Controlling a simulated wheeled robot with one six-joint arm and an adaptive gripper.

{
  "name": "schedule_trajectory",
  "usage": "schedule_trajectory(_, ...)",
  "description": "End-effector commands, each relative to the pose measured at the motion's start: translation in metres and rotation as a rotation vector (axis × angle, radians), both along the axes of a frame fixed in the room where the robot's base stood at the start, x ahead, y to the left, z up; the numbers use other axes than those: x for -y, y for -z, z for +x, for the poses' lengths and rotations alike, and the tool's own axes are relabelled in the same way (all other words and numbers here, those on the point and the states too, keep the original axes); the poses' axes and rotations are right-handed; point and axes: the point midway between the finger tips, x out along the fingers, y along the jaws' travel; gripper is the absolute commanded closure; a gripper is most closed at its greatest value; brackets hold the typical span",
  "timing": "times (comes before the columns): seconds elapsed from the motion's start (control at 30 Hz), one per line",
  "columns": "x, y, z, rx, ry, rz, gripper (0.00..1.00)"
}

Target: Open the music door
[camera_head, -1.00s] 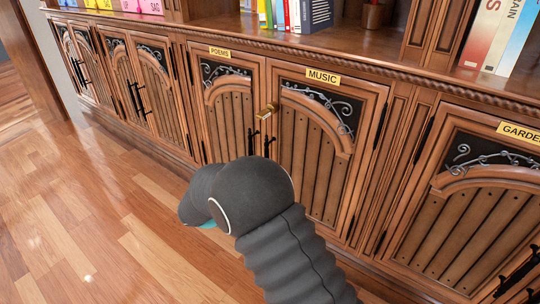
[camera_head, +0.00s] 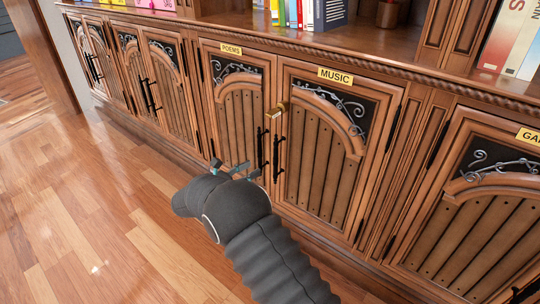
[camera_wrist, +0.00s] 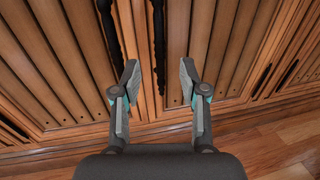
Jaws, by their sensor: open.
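The music door (camera_head: 318,150) is a shut brown wooden cabinet door with an arched slatted panel under a yellow MUSIC label (camera_head: 335,76). Its black upright handle (camera_head: 277,158) is on its left edge, with a brass latch (camera_head: 279,109) above it. My gripper (camera_head: 228,168) is open and empty, in front of and below the handles in the head view. In the wrist view, a black handle (camera_wrist: 159,45), which looks like the music door's, stands beyond and between my two open fingers (camera_wrist: 158,75). No contact with it shows.
The shut poems door (camera_head: 236,120) adjoins on the left, with its own black handle (camera_head: 260,147) close beside. The garden door (camera_head: 480,200) is to the right. Books (camera_head: 310,14) and a brown cup (camera_head: 388,14) stand on the ledge above. The wooden floor (camera_head: 110,220) is clear at left.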

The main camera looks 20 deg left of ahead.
Motion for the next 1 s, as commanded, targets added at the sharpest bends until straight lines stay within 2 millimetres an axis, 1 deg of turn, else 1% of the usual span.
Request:
schedule_trajectory(0.4,0.038,0.0,0.065,0.001,0.0,0.003,0.57)
schedule_trajectory(0.6,0.052,0.0,0.089,0.001,-0.001,0.003,0.57)
schedule_trajectory(0.8,0.057,0.0,0.1,0.001,-0.004,0.003,0.57)
schedule_trajectory(1.0,0.058,0.0,0.101,0.0,-0.005,0.002,0.57)
